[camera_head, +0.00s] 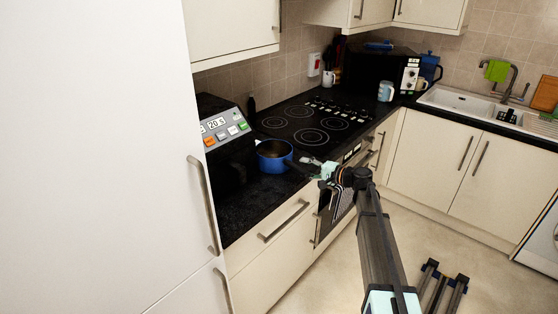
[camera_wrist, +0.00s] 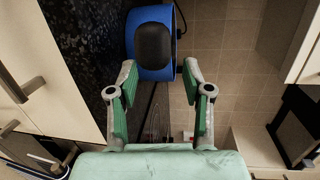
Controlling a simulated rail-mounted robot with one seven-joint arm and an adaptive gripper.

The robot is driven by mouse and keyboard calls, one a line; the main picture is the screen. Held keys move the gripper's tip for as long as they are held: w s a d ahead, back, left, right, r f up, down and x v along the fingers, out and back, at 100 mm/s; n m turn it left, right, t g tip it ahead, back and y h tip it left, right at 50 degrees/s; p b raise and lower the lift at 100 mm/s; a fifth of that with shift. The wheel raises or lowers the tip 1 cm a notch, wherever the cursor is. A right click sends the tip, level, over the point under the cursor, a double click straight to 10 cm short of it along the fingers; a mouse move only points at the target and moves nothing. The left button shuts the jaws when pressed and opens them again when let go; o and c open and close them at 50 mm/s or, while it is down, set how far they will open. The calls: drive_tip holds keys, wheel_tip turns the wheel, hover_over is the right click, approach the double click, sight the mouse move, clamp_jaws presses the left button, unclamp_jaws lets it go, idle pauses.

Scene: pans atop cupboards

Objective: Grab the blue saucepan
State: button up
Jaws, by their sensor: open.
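The blue saucepan (camera_head: 272,163) stands upright on the black worktop, between the black appliance and the hob, with its black handle towards my gripper. In the wrist view the blue saucepan (camera_wrist: 175,32) is at the top centre, and the dark rounded handle end (camera_wrist: 153,46) covers part of it. My gripper (camera_head: 316,165) is open and empty, just right of the pan at the worktop's front edge. In the wrist view my gripper (camera_wrist: 159,72) has its two green-padded fingers spread, with the handle end between and beyond the tips. I cannot tell whether they touch.
A mug (camera_head: 386,91), microwave (camera_head: 378,72) and sink (camera_head: 465,99) are farther back. Drawers (camera_head: 275,235) with protruding handles are below.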

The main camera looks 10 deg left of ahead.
sight(295, 165)
drive_tip(key=p+x, duration=0.2)
drive_tip(key=x, duration=0.2)
drive_tip(key=shift+w+a+p, duration=0.15)
drive_tip(key=shift+p, duration=0.2)
drive_tip(key=shift+w+a+f, duration=0.15)
drive_tip(key=shift+a, duration=0.25)
drive_tip(key=shift+c, duration=0.4)
clamp_jaws()
